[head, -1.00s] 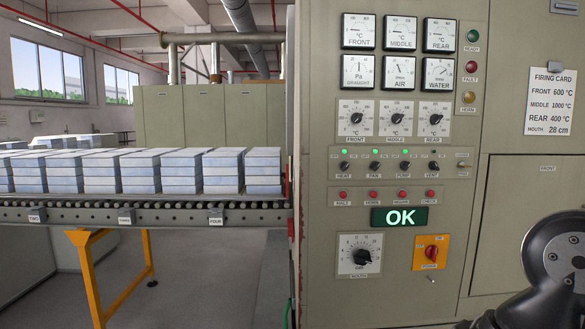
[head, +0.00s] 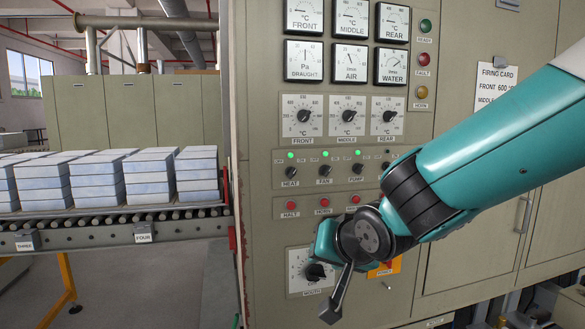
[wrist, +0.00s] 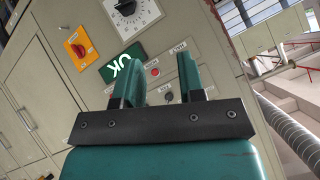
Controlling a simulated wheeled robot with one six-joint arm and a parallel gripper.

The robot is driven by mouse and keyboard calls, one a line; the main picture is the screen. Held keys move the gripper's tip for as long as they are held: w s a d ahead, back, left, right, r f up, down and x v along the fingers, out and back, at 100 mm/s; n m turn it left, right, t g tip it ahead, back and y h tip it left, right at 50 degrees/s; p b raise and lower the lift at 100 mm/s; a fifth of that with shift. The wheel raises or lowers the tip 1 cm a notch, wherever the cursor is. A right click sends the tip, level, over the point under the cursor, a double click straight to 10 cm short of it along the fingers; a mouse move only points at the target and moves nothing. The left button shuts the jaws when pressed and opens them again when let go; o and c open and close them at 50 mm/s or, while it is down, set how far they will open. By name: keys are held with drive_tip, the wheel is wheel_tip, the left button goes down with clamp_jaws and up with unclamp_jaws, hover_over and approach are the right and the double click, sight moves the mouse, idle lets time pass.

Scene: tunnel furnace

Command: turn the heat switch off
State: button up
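The heat switch (head: 291,172) is a small black knob at the left end of the switch row on the control panel. The green lamp (head: 291,155) above it is lit. My gripper (wrist: 160,65) is open and empty, with its two fingers apart in front of the panel. The wrist view is turned roughly upside down; a dark knob (wrist: 168,97) shows between the fingers, but I cannot read its label. In the head view my arm's end is below and right of the heat switch, and the fingers are hidden.
The fan switch (head: 325,171) and pump switch (head: 358,168) sit close to the right of it, their lamps lit. Red buttons, including halt (head: 291,206), lie just below. The mouth dial (head: 315,271) is partly covered by my wrist. A roller conveyor (head: 110,230) with stacked blocks stands left.

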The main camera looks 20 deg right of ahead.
drive_tip(key=w+d+r+m+t+h, duration=0.2)
drive_tip(key=w+r+m+t, duration=0.1)
drive_tip(key=w+r+t, duration=0.3)
drive_tip(key=t+p, duration=0.2)
approach(294, 173)
drive_tip(key=shift+y, duration=0.3)
drive_tip(key=w+p, duration=0.2)
drive_tip(key=w, duration=0.1)
drive_tip(key=w+p, duration=0.6)
drive_tip(key=shift+d+r, duration=0.2)
drive_tip(key=shift+r, duration=0.1)
drive_tip(key=shift+w+f, duration=0.1)
drive_tip(key=shift+w, duration=0.3)
drive_tip(key=c, duration=0.6)
